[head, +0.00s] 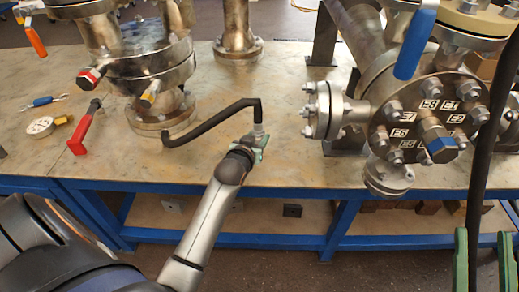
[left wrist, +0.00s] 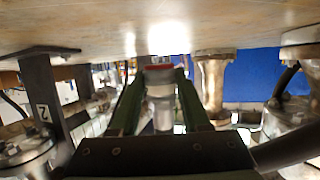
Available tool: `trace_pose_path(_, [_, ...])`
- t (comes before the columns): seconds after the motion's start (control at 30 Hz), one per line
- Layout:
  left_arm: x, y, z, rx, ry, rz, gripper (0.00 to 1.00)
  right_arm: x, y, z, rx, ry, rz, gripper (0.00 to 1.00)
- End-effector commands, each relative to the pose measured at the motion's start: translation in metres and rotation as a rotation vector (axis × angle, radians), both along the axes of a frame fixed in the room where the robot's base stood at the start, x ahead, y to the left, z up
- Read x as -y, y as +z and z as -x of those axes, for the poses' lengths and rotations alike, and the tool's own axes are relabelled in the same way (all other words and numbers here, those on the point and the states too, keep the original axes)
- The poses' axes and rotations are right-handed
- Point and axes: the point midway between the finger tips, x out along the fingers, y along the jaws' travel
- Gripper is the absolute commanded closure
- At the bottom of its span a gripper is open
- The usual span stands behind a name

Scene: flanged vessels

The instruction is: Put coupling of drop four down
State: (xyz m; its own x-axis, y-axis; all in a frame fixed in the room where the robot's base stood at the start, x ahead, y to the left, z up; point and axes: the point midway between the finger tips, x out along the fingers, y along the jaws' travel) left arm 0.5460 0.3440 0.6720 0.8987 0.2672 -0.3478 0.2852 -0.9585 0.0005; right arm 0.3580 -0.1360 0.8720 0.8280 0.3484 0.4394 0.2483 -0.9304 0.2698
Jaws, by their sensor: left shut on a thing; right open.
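A black hose (head: 212,121) runs over the bench from beside the left vessel's base to a small metal coupling (head: 258,131). My left gripper (head: 257,143) is shut on this coupling near the bench's front edge. In the left wrist view the grey coupling (left wrist: 162,105), with a red end, sits between the two green fingers. Whether it touches the bench top is not clear. No label for drop four is readable.
The left flanged vessel (head: 140,75) and the right vessel, with its labelled flange (head: 420,118), flank the held coupling. A red-handled tool (head: 84,130), a gauge (head: 40,126) and a blue-handled tool (head: 43,102) lie at left. The wooden bench top (head: 240,85) is bare around the hose.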

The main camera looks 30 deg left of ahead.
Motion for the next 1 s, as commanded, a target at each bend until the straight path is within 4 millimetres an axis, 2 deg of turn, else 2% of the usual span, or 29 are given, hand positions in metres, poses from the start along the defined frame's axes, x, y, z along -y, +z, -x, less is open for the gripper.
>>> trace_pose_path(0.1, [-0.001, -0.006, -0.006, 0.004, 0.0, -0.001, 1.0, -0.002, 0.016, 0.009, 0.083, 0.015, 0.002, 0.5])
trace_pose_path(0.33, [-0.001, -0.012, -0.011, 0.004, 0.0, -0.001, 1.0, -0.004, 0.033, 0.019, 0.165, 0.03, 0.003, 0.5])
trace_pose_path(0.6, [-0.001, -0.033, -0.013, 0.003, 0.0, -0.002, 1.0, -0.009, 0.071, 0.054, 0.387, 0.078, 0.007, 0.5])
trace_pose_path(0.7, [-0.001, -0.045, -0.013, 0.003, 0.0, -0.002, 1.0, -0.01, 0.061, 0.052, 0.371, 0.083, -0.001, 0.5])
trace_pose_path(1.0, [-0.001, -0.044, -0.013, 0.004, -0.001, -0.002, 1.0, -0.01, 0.062, 0.051, 0.367, 0.084, -0.004, 0.5])
